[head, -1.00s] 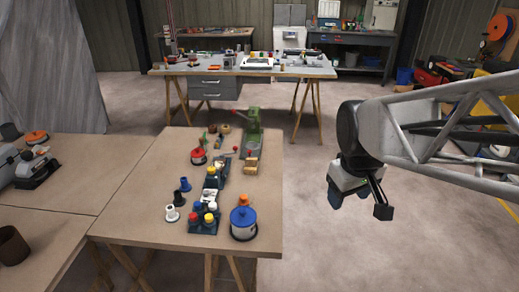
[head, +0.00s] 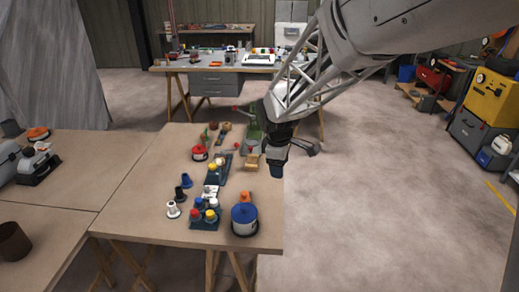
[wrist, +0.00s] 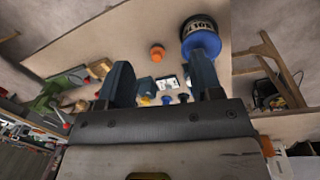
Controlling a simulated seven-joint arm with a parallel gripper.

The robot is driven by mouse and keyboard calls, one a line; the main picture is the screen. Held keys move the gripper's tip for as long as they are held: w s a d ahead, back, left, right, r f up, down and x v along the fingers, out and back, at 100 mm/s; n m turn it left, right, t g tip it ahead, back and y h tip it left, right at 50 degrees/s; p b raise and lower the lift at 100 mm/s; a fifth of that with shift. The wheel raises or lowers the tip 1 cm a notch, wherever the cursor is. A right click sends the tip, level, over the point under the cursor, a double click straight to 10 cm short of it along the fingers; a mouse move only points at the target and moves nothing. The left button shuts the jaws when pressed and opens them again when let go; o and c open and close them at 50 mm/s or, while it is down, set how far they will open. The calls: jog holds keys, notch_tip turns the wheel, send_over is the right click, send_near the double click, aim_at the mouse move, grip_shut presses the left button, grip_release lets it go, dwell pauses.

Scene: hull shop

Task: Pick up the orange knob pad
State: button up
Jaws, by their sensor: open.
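The orange knob pad (head: 246,197) is small and stands on the near wooden table, just behind the blue-lidded pot (head: 244,221), which partly hides it in the head view. In the wrist view the orange knob pad (wrist: 157,54) shows whole on bare tabletop, beyond and between my fingers, next to the blue-lidded pot (wrist: 201,40). My gripper (head: 278,171) hangs over the table's right edge, behind and to the right of the pad and apart from it. In the wrist view my gripper (wrist: 162,82) has its two fingers spread with nothing between them.
Several coloured knobs sit on a dark block (head: 207,224) left of the pot. A green machine (head: 251,137) and a wooden block (head: 251,162) stand near my gripper. A red-topped pot (head: 199,153) is further left. The table's left half is mostly bare (head: 135,190).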

aim_at(245, 193)
jog(key=w+a+f+n, duration=0.2)
jog(key=w+a+f, duration=0.1)
jog(key=a+f, duration=0.1)
jog(key=w+a+f+n, duration=0.2)
jog(key=a+f, duration=0.2)
jog(key=f, duration=0.1)
jog(key=w+a+f+n, duration=0.3)
jog(key=a+f, duration=0.1)
jog(key=a, duration=0.1)
jog(key=shift+w+f, duration=0.3)
jog(key=shift+f, duration=0.1)
jog(key=shift+d+f, duration=0.1)
jog(key=shift+f, duration=1.15)
jog(key=shift+w+d+f, duration=0.1)
jog(key=shift+d+f, duration=0.05)
jog(key=shift+f, duration=1.15)
jog(key=shift+w+d+f, duration=0.1)
jog(key=shift+f, duration=1.2)
jog(key=c, duration=1)
